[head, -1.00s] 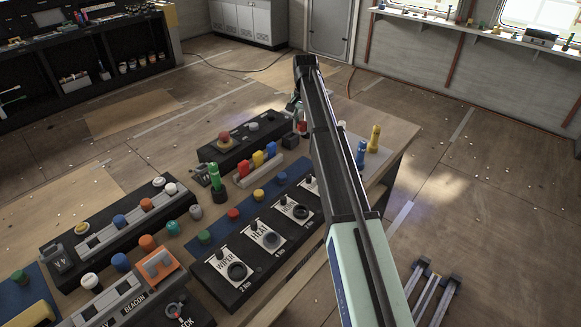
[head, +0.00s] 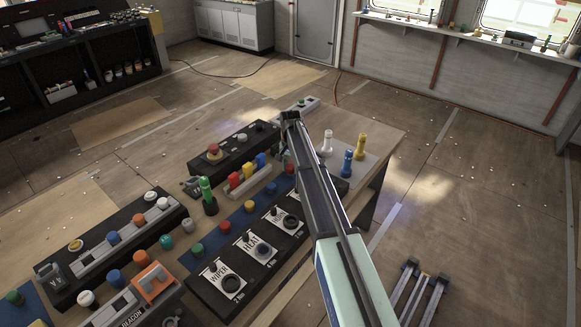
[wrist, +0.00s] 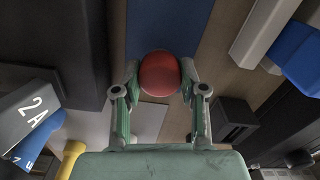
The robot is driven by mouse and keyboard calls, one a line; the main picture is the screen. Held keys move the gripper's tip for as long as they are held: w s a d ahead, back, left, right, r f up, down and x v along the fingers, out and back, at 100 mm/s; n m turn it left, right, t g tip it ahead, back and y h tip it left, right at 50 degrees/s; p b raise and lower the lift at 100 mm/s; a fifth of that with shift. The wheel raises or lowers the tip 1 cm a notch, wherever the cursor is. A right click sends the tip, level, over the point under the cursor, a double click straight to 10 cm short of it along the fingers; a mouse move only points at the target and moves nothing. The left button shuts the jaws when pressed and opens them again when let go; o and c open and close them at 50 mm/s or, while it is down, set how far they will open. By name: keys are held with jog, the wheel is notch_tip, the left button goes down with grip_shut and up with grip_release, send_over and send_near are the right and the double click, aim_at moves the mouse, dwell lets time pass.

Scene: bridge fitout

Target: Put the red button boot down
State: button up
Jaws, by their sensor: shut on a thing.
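The red button boot (wrist: 160,73) is a rounded red cap between the two fingers of my gripper (wrist: 159,78) in the wrist view. My gripper is shut on it. Beyond it lies the blue mat (wrist: 165,25); whether the boot touches the mat cannot be told. In the head view a red cap (head: 290,168) shows beside my arm at the far end of the blue mat (head: 236,219), past a row of green, red, yellow and blue caps. My arm hides much of my gripper in that view.
The black switch panel (head: 222,302) with wiper and heat labels runs along the mat's near side. A rack of red, yellow and blue blocks (head: 261,160) stands behind it. A green peg (head: 207,193) stands left. White, blue and yellow pegs (head: 360,146) stand on the right.

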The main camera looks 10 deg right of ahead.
aim_at(290, 166)
jog(key=shift+f, duration=0.4)
jog(key=shift+f, duration=0.15)
jog(key=o, duration=0.9)
jog(key=shift+o, duration=0.2)
notch_tip(290, 166, up, 12)
jog(key=b, duration=0.4)
